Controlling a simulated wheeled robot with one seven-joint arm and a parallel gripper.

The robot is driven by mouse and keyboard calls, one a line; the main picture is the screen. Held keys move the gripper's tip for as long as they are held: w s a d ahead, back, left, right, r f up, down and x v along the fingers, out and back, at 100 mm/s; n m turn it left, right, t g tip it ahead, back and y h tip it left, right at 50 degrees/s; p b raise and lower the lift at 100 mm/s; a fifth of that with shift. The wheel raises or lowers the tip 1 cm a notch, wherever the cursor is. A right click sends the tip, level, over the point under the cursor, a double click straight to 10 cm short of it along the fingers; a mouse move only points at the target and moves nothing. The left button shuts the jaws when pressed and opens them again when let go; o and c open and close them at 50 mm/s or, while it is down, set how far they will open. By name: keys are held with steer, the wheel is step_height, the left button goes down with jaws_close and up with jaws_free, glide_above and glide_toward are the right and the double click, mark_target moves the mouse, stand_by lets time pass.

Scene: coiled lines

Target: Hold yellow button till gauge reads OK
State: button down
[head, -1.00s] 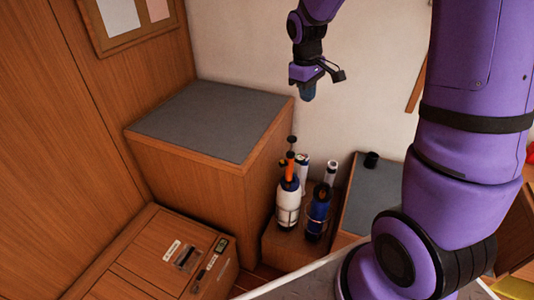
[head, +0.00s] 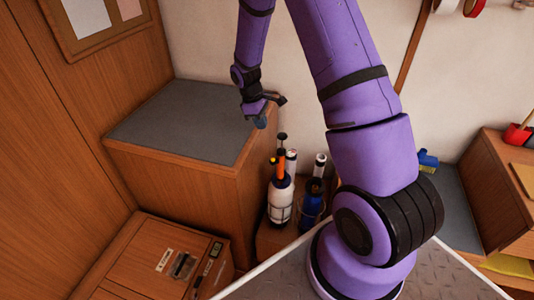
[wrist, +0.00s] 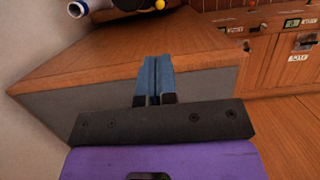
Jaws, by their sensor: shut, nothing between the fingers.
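A small yellow spot (head: 272,160), perhaps the yellow button, shows beside the white bottle (head: 281,200) in the head view. In the wrist view a round yellow knob (wrist: 160,4) sits at the top edge on a dark part, cut off by the frame. A small display (head: 216,249), perhaps the gauge, is on the low wooden cabinet; a greenish display also shows in the wrist view (wrist: 292,23). Their readings are too small to tell. My gripper (head: 260,122) is shut and empty, by the right edge of the grey-topped box. Its blue fingers (wrist: 155,62) are together, apart from the yellow knob.
The tall wooden box (head: 185,118) has a grey top and stands left of the bottles. A blue bottle (head: 312,205) stands beside the white one, close to the box's side. A wooden shelf unit (head: 505,200) stands at the far right. The box top is clear.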

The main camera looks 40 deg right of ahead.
mark_target(273, 159)
steer(key=x, duration=1.4)
steer(key=shift+f, duration=0.55)
steer(key=shift+s+f, duration=0.25)
steer(key=shift+f, duration=0.1)
steer(key=shift+s, duration=0.15)
stand_by(1.0)
steer(key=v, duration=1.5)
steer(key=shift+w, duration=0.25)
